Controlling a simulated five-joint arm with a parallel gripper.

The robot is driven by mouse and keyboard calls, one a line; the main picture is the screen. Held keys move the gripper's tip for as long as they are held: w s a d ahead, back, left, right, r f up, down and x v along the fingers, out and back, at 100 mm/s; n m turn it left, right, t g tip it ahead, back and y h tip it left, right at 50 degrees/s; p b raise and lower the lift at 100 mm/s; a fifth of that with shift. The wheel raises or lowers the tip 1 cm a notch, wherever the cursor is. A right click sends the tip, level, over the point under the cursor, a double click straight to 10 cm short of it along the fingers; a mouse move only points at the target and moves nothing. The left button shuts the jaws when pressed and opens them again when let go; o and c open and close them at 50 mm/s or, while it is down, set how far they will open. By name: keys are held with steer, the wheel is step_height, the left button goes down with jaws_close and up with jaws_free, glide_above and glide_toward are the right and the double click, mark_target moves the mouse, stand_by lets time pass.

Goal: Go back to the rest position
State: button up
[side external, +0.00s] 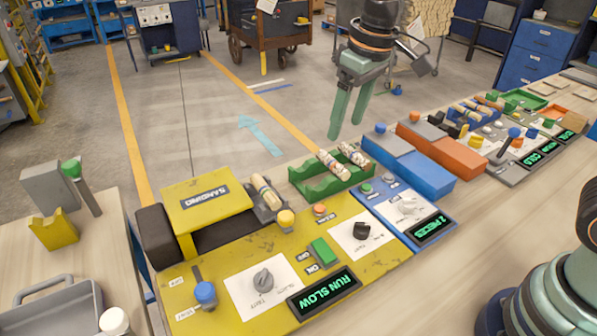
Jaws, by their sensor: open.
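My gripper (349,116) hangs above the bench's far edge with its two green fingers pointing down. The fingers are apart and nothing is between them. It is above and behind the green tray (318,187), clear of everything below. The tray holds two turned wood pieces, one on the left (332,164) and one on the right (352,154), lying side by side. Another turned wood piece (266,192) lies on a grey holder beside the yellow sanding machine (205,203).
A yellow panel with knobs and a "RUN SLOW" display (324,292) fills the front. A blue panel (409,212), a blue box (407,164) and an orange box (441,149) stand to the right. Further panels and trays run to the far right. The air around my gripper is free.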

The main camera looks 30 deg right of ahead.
steer(key=s+d+r+m+t, duration=0.1)
steer(key=s+d+m+t, duration=0.2)
steer(key=s+d, duration=0.8)
steer(key=shift+h, duration=0.3)
